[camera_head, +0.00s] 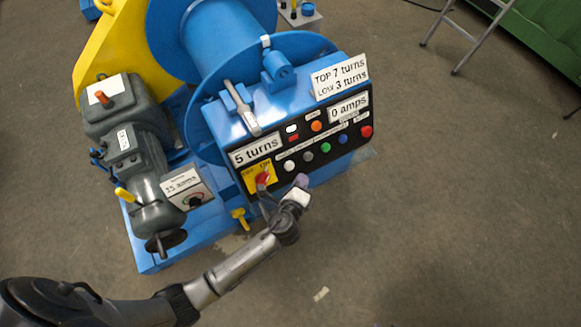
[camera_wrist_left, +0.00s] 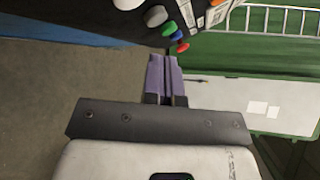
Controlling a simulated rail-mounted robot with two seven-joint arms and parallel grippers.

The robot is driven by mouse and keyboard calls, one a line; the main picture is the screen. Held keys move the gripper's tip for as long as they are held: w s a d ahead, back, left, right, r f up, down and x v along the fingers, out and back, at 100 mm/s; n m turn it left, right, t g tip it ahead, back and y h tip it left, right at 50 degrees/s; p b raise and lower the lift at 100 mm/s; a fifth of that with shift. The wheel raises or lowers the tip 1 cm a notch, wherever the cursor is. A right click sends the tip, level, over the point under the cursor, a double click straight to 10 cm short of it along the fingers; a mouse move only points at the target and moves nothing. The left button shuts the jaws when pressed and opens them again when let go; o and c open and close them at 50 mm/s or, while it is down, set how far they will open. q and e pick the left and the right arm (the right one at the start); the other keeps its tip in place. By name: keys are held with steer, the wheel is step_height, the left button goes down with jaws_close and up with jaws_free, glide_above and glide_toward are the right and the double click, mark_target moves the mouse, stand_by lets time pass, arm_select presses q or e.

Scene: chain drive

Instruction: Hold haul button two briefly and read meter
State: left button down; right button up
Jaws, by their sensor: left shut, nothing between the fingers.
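The black control panel (camera_head: 275,153) on the blue winch carries a row of round buttons: white (camera_head: 289,166), grey (camera_head: 308,157), green (camera_head: 326,147), blue (camera_head: 343,138) and red (camera_head: 366,131). Their small labels are unreadable, so I cannot tell which is haul button two. The meter plate (camera_head: 349,107) reads 0 amps; another plate (camera_head: 255,151) reads 5 turns. My left gripper (camera_head: 302,180) is shut and empty, just below the white and grey buttons. In the left wrist view its purple fingers (camera_wrist_left: 162,60) point toward the button row, apart from the grey button (camera_wrist_left: 156,16). My right gripper is out of view.
A red rotary switch (camera_head: 262,178) on a yellow plate sits left of the buttons. A grey motor (camera_head: 122,125) with a 15 amps box (camera_head: 187,189) stands at left. A ladder (camera_head: 472,40) and green container (camera_head: 545,40) are behind. The floor (camera_head: 450,220) at right is clear.

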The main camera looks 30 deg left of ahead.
mark_target(289, 166)
arm_select(q)
steer(key=shift+w+a+f, duration=0.4)
steer(key=shift+w+a, duration=0.05)
steer(key=shift+a, duration=0.2)
steer(key=shift+w+a+f, duration=0.35)
steer(key=shift+w+a, duration=0.05)
steer(key=shift+a, duration=0.2)
steer(key=shift+w, duration=0.1)
stand_by(1.3)
steer(key=shift+w+a+f+b, duration=0.15)
steer(key=shift+a+b, duration=0.15)
